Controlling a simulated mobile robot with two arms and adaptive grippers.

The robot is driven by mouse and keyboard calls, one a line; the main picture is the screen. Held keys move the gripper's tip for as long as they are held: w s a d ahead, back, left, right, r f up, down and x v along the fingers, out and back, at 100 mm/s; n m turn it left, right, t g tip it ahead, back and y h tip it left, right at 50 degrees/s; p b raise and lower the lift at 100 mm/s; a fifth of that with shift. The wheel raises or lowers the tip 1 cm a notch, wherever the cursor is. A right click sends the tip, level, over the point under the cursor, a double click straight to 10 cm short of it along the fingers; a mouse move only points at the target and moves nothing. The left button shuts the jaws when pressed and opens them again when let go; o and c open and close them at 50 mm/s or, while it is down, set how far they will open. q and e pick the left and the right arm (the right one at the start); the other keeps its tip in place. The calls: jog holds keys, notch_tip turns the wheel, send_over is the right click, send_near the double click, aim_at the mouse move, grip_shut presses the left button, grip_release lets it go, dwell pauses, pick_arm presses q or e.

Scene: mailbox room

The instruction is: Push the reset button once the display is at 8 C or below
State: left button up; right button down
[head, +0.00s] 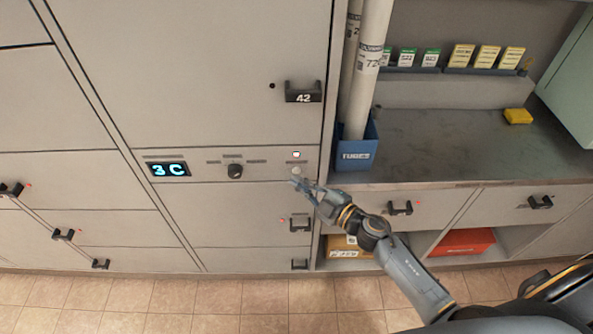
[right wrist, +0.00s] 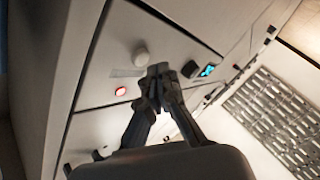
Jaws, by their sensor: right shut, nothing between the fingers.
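The display (head: 169,170) on the cabinet front reads 3 C in blue; it also shows small in the right wrist view (right wrist: 207,70). The reset button (head: 296,170) looks like a small pale round knob on the same strip, and it shows as a white knob in the right wrist view (right wrist: 141,56). My right gripper (head: 299,183) is shut and empty, its fingertips close to the button in the head view. In the right wrist view the fingertips (right wrist: 158,70) appear just beside the button; contact cannot be told. My left gripper is not in view.
A lit red indicator (head: 296,154) sits above the button. A black dial (head: 235,171) lies between display and button. Door handle 42 (head: 303,93) is above, and another handle (head: 300,223) is below. A blue tube holder (head: 356,148) stands to the right on the counter (head: 437,150).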

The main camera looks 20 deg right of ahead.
jog(key=shift+w, duration=0.15)
dwell(0.7)
jog(key=shift+w+d, duration=0.1)
jog(key=shift+w, duration=0.2)
jog(key=shift+w+d, duration=0.1)
jog(key=shift+w, duration=0.25)
dwell(0.6)
jog(key=shift+s, duration=0.1)
jog(key=shift+s+a+p, duration=0.2)
jog(key=shift+s+p, duration=0.2)
jog(key=shift+s, duration=0.3)
jog(key=shift+s, duration=0.1)
jog(key=shift+s+a+p, duration=0.15)
jog(key=shift+s+a, duration=0.1)
jog(key=shift+s, duration=0.5)
jog(key=shift+s+a+p, duration=0.15)
jog(key=shift+s+a, duration=0.05)
jog(key=shift+s, duration=0.6)
jog(key=shift+s+a+p, duration=0.15)
jog(key=shift+s+a, duration=0.1)
jog(key=shift+s, duration=0.5)
